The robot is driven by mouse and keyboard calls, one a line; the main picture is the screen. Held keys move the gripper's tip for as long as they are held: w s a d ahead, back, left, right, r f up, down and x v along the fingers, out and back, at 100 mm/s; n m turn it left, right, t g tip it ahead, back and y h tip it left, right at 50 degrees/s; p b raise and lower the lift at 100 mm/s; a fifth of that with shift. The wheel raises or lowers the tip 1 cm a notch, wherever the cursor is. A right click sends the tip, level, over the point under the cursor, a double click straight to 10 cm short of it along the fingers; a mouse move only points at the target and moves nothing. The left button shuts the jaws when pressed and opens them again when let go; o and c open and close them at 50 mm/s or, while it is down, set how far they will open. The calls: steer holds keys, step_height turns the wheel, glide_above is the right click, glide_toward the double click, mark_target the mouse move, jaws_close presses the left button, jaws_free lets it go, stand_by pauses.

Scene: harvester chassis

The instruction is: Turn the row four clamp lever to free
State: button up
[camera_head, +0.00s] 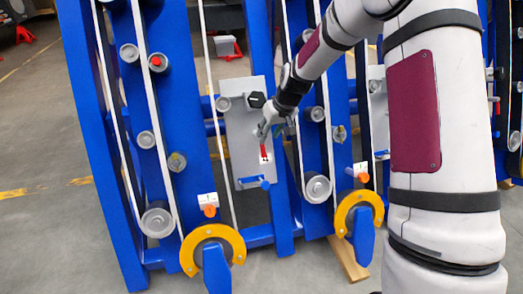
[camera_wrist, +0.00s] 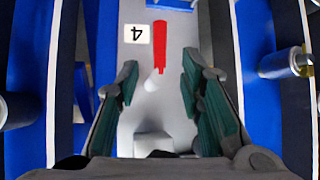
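The row four clamp lever is a red bar (camera_head: 263,151) on a grey upright plate (camera_head: 240,135). In the wrist view the red lever (camera_wrist: 161,45) points toward the top of the picture, beside a white label with an upside-down 4 (camera_wrist: 137,33). A pale round piece (camera_wrist: 153,80) sits near its lower end. My gripper (camera_wrist: 163,66) is open, its green-padded fingers to either side of the lever's line, with nothing between them clearly held. In the head view my gripper (camera_head: 268,130) is just above the lever; contact cannot be told.
Blue uprights with rollers (camera_head: 317,188) flank the plate. Yellow-orange curved guards (camera_head: 213,245) stand low in front. Open grey floor (camera_head: 45,230) lies to the left.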

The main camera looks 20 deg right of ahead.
mark_target(263, 146)
steer(key=b+x, duration=0.2)
steer(key=x, duration=0.7)
steer(key=shift+f+b, duration=0.1)
steer(key=shift+b, duration=0.2)
jaws_close()
